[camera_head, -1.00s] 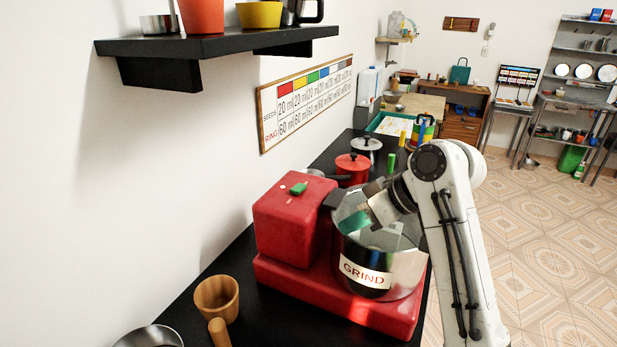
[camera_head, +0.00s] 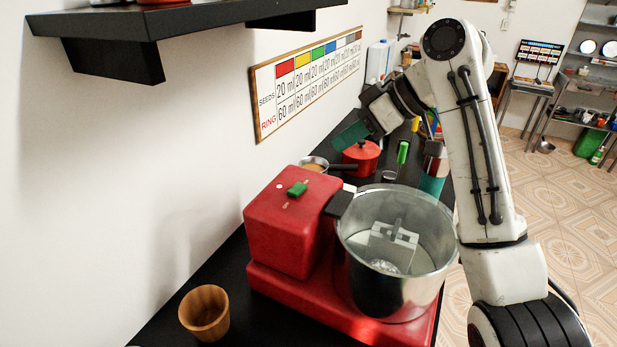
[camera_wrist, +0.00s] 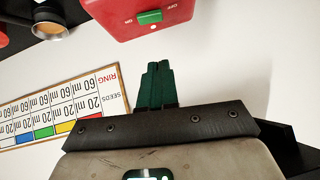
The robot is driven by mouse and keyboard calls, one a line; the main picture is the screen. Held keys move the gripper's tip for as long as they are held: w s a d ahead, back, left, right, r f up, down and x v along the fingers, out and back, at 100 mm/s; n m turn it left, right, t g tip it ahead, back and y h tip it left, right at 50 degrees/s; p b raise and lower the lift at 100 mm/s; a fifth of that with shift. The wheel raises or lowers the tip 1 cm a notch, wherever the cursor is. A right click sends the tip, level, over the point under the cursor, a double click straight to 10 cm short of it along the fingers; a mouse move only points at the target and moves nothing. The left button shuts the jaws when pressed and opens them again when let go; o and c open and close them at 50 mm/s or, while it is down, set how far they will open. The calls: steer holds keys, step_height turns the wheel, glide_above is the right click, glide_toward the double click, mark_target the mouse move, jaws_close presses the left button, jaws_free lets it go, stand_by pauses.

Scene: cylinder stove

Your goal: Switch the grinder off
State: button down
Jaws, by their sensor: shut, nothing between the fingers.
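The grinder is a red machine with a red box (camera_head: 292,222) at left and an open steel drum (camera_head: 400,290) at right. A small green switch (camera_head: 297,188) sits on top of the box. In the wrist view the green switch (camera_wrist: 150,17) lies between the letters ON and OFF; which way it is set I cannot tell. My gripper (camera_head: 350,137) is raised behind the box, apart from it, with its dark green fingers pointing down left. In the wrist view my gripper (camera_wrist: 159,66) has its fingers together, empty, pointing toward the red box.
A wooden cup (camera_head: 204,313) stands on the black counter at front left. A red pot (camera_head: 362,157) and a pan (camera_head: 314,163) stand behind the grinder. A black shelf (camera_head: 190,25) and a measure chart (camera_head: 310,80) are on the wall. Air above the box is clear.

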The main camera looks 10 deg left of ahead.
steer(key=p, duration=0.2)
glide_above(299, 193)
steer(key=d, duration=0.2)
steer(key=f, duration=0.6)
steer(key=shift+w+f, duration=0.25)
steer(key=shift+f, duration=0.05)
step_height(299, 193, down, 3)
steer(key=shift+s+f+p, duration=0.15)
steer(key=shift+p, duration=0.2)
steer(key=shift+a+f, duration=0.1)
steer(key=shift+f, duration=0.4)
steer(key=shift+s+a+f, duration=0.1)
steer(key=shift+s+f, duration=0.15)
steer(key=shift+f, duration=0.2)
steer(key=shift+s+f+n+t+h+b, duration=0.1)
steer(key=shift+f+n+t+h+b, duration=0.15)
steer(key=shift+t+b, duration=0.25)
steer(key=shift+s+r, duration=0.1)
